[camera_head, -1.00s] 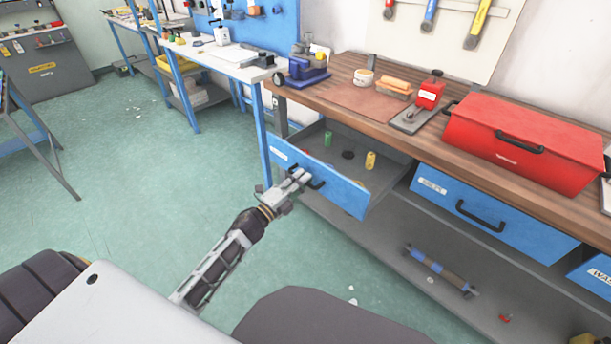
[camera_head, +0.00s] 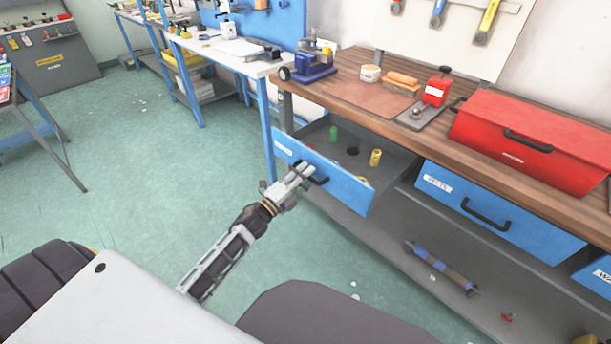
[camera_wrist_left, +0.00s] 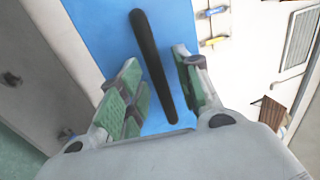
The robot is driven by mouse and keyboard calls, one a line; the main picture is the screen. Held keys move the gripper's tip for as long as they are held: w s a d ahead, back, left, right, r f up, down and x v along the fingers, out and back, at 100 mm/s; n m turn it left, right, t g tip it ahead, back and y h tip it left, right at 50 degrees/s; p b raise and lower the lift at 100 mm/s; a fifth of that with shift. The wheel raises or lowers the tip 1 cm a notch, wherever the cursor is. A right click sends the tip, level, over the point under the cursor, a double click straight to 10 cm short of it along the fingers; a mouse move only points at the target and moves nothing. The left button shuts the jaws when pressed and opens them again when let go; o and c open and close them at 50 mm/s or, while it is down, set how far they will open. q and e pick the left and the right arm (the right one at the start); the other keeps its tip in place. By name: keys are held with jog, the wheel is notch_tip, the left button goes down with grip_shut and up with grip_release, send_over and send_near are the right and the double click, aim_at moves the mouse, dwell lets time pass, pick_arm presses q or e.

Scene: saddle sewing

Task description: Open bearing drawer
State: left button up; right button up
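The bearing drawer (camera_head: 345,187) is the blue-fronted drawer at the left end of the wooden workbench. It stands pulled out, with its grey inside showing. A green, a yellow and a dark round item lie in it. Its black handle (camera_head: 319,180) is on the front and also shows in the left wrist view (camera_wrist_left: 152,65). My left gripper (camera_head: 302,172) is at the handle. In the left wrist view, its green-padded fingers (camera_wrist_left: 158,92) are apart on either side of the handle, with gaps showing. My right gripper is in neither view.
A closed blue drawer (camera_head: 500,215) is to the right, above a grey lower shelf (camera_head: 400,255). A red toolbox (camera_head: 535,140) and small tools stand on the bench top (camera_head: 340,85). The green floor (camera_head: 150,180) left of the drawer is clear.

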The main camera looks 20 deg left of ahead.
pick_arm(q)
jog(key=v, duration=1.2)
dwell(0.5)
dwell(0.6)
